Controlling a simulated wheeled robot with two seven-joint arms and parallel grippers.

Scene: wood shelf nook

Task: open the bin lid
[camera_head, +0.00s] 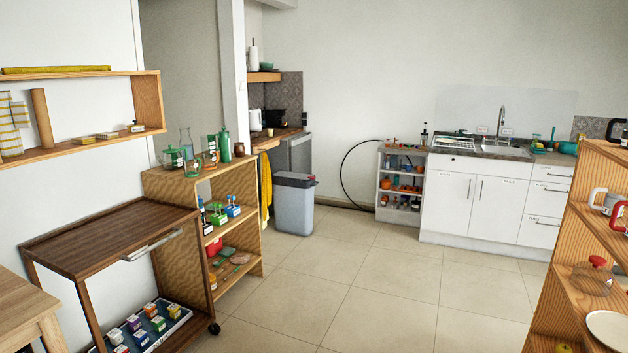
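A light grey bin (294,209) stands on the tiled floor in the middle distance, left of centre. Its dark grey lid (294,180) is on top and looks shut. A small reddish-brown detail shows at the lid's right edge, too small to make out. The bin stands upright, near the end of a wooden shelf unit. Neither of my grippers shows in the head view, so nothing is touching the bin that I can see.
A wooden shelf unit (246,178) and a dark wood cart (108,243) stand along the left. A wooden shelf (566,230) with kettles is at the right. White sink cabinets (470,203) line the back wall. The tiled floor (370,290) between them is clear.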

